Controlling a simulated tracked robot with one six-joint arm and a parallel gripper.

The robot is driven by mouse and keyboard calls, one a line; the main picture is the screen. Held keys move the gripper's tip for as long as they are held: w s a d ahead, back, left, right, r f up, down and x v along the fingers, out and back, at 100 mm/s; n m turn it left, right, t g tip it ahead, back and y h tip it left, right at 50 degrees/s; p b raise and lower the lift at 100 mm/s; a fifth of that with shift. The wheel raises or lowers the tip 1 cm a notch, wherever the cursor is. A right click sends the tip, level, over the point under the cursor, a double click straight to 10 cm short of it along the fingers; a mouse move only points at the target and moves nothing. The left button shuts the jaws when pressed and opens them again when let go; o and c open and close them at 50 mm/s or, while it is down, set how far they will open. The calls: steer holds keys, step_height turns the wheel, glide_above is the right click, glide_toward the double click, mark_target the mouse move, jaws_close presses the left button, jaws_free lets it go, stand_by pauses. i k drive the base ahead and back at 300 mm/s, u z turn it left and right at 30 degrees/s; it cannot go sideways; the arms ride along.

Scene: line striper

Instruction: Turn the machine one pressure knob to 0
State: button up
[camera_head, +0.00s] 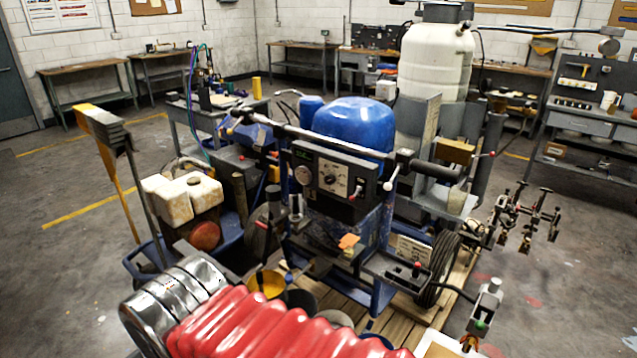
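The nearest line striper, with a blue tank (352,128), stands in the middle of the view. Its dark control panel (310,150) faces me. A round dark knob (330,178) sits on a pale dial plate in the panel's middle; its setting is too small to read. I cannot tell from any readable label that this is machine one's pressure knob. A round gauge (303,175) is left of the knob, and a red-tipped switch (357,190) is right of it. I cannot make out my gripper, and nothing is seen touching the knob.
A red ribbed sleeve (240,325) and shiny metal rings (165,300) fill the lower left foreground. A yellow and grey upright piece (98,122) stands left. A white tank (436,62) rises behind the striper. Workbenches (85,75) line the walls. Floor is clear at far left.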

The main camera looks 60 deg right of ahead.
mark_target(329, 179)
steer(key=i, duration=0.95)
steer(key=z, duration=0.05)
